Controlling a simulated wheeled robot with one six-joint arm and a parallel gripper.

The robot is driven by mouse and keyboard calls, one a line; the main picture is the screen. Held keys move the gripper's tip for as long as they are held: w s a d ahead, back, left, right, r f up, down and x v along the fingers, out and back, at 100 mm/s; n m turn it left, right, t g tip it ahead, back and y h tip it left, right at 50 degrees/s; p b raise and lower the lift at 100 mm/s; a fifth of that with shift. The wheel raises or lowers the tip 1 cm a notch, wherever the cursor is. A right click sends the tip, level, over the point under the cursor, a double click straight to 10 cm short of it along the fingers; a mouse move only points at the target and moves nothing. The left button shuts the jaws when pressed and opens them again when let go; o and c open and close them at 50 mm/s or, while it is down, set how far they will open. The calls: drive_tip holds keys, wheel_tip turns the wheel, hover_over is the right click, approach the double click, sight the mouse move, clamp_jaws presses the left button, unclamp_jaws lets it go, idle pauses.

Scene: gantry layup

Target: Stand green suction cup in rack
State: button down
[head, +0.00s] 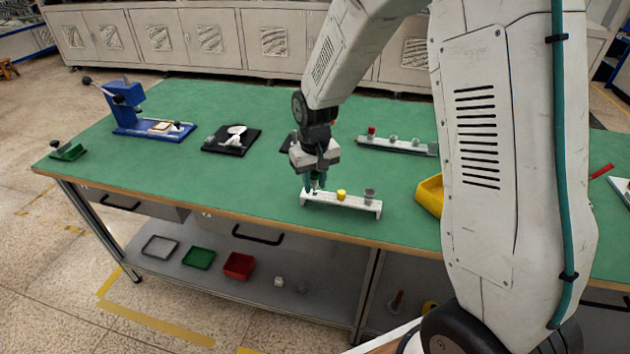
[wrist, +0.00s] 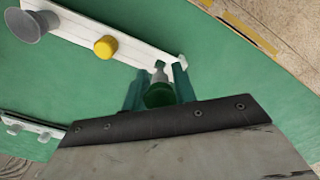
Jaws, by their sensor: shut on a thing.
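The green suction cup (wrist: 158,95) is between the fingers of my gripper (wrist: 158,88) in the wrist view, with its grey stem pointing toward the white rack. My gripper (head: 315,185) is shut on it above the left end of the white rack (head: 360,205) in the head view. The rack also shows in the wrist view (wrist: 135,48). A yellow suction cup (head: 341,195) stands in the rack's middle and a grey one (head: 369,195) near its right end. Whether the green cup's stem is inside the rack's left place, I cannot tell.
A second rail (head: 398,146) with a red piece and several grey ones lies behind. A yellow bin (head: 430,195) is at right. A black tray (head: 231,140) and a blue press (head: 125,105) stand at left. The green tabletop (head: 240,185) left of the rack is clear.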

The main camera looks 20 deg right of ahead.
sight(315, 174)
drive_tip(key=shift+f, duration=0.8)
drive_tip(key=c, duration=1)
unclamp_jaws()
drive_tip(key=shift+c, duration=0.2)
drive_tip(key=shift+r, duration=0.1)
wheel_tip(315, 174, up, 8)
drive_tip(key=shift+f, duration=0.2)
